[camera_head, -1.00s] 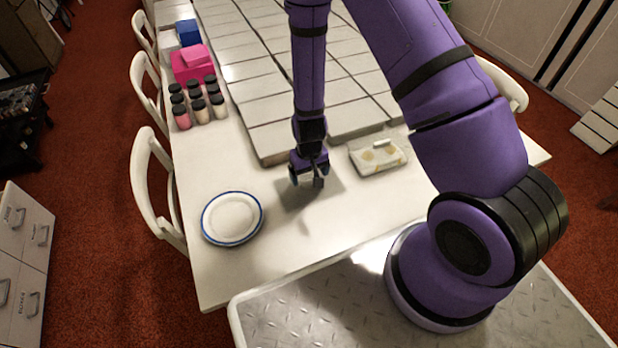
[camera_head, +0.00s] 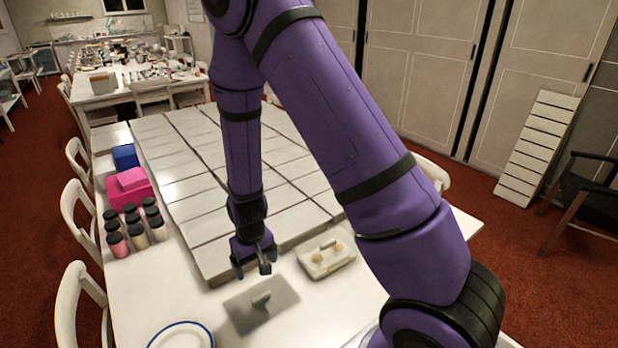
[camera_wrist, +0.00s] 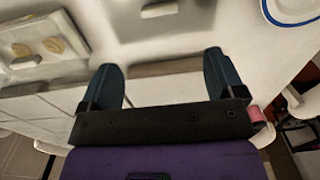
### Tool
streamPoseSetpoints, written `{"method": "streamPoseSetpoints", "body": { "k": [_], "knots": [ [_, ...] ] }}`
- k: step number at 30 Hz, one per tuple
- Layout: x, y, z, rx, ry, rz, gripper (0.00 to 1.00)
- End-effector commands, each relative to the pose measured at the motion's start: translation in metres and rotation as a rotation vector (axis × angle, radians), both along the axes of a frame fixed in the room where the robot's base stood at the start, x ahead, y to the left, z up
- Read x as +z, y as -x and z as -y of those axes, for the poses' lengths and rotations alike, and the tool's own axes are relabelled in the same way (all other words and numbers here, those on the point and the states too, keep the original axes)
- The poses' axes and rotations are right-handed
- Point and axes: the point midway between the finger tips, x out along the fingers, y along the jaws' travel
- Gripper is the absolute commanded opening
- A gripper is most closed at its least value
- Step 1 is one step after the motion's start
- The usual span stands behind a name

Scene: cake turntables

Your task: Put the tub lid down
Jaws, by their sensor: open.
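The tub lid (camera_head: 282,296) is a flat grey rectangle with a pale bar handle, lying on the white table in front of the slabs. It also shows at the top of the wrist view (camera_wrist: 188,24). My gripper (camera_head: 253,269) is open and empty, above the table just behind the lid in the head view. Its two dark fingers stand wide apart in the wrist view (camera_wrist: 160,72). The shallow pale tub (camera_head: 340,263), with yellowish pieces inside, sits to the right of the lid. It also shows at the left of the wrist view (camera_wrist: 18,75).
A blue-rimmed plate (camera_head: 180,338) is at the table's near left. Several dark-capped jars (camera_head: 136,236) and a pink box (camera_head: 128,190) stand along the left side. Pale slabs (camera_head: 190,205) cover the table's middle. Bare table (camera_head: 150,290) lies left of the lid.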

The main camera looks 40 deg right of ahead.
Motion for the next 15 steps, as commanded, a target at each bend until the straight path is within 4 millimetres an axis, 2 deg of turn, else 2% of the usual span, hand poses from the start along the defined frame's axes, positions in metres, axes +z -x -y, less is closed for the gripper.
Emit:
{"method": "streamPoseSetpoints", "body": {
  "k": [5, 7, 15],
  "knots": [
    [0.051, -0.007, 0.001, -0.002, -0.032, 0.046, 0.88],
    [0.078, -0.006, 0.002, -0.001, -0.047, 0.067, 0.88],
    [0.174, 0.008, 0.012, 0.009, -0.084, 0.147, 0.88]
  ]
}}
